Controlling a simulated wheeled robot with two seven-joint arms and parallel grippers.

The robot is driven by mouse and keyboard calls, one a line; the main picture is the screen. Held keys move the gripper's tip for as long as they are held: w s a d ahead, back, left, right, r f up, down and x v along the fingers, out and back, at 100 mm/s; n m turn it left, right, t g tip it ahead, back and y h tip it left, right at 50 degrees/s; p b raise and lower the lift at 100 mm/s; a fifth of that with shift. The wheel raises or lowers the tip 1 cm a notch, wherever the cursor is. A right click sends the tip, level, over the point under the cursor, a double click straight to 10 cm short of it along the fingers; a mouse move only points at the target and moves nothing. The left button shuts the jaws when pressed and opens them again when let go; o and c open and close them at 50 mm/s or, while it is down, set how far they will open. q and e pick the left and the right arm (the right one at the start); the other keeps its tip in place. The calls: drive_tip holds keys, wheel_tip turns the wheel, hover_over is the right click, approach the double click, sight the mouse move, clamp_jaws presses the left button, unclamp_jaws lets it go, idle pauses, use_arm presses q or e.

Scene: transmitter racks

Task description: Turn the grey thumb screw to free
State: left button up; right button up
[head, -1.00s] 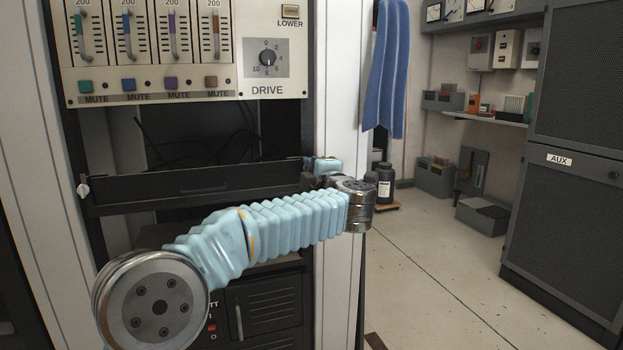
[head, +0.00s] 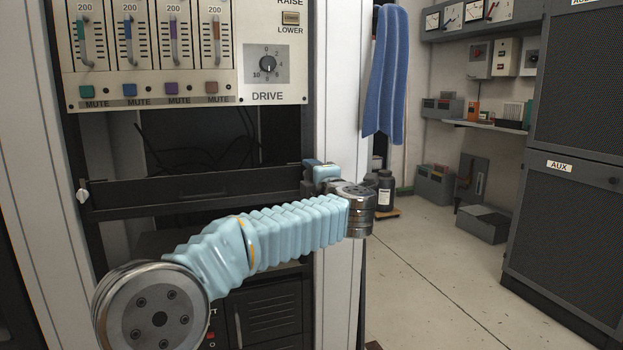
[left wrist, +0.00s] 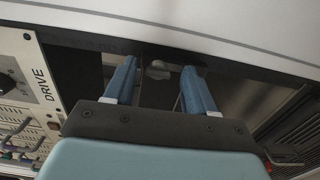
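In the left wrist view, a small pale grey thumb screw (left wrist: 158,70) shows against the dark rack edge. My left gripper (left wrist: 159,66) is open, with one blue finger on each side of the screw; I cannot tell whether either touches it. In the head view, my left gripper (head: 312,165) is at the right end of the black rack panel (head: 200,187), beside the white rack post. It and the wrist hide the screw there. Another pale thumb screw (head: 83,195) sits at the panel's left end. My right gripper is not in view.
The slider unit (head: 270,88) with the DRIVE knob is above the panel, with dark cables in the gap between. A vented dark unit (head: 268,315) is below. A blue cloth (head: 386,75) hangs right of the post. The floor to the right is largely clear.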

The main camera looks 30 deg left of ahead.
use_arm(q)
drive_tip(key=v, duration=1.3)
drive_tip(key=shift+s+d, duration=0.25)
drive_tip(key=shift+s, duration=0.05)
